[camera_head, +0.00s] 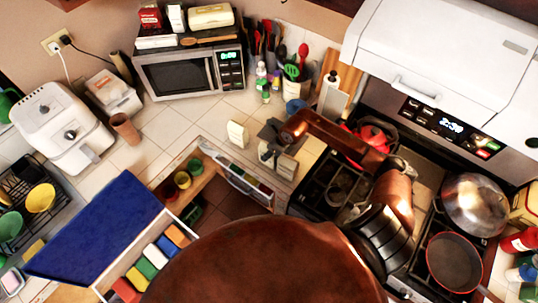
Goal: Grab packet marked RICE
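No lettering reading RICE can be made out in this view. A small upright pale packet (237,134) stands on the tiled counter left of my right gripper, its print too small to read. My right gripper (268,152) is small and dark, at the end of the copper-brown arm reaching in from the right. It is over or in front of a beige object (286,163) that it partly hides; I cannot tell whether they touch. Whether the fingers are open or shut is unclear. My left gripper is not in view.
A microwave (190,73) with boxes on top stands at the back. Below the counter are an open drawer (192,203) and one with coloured items (158,257). A stove with a red kettle (372,137) and pans is right. An air fryer (62,127) is left.

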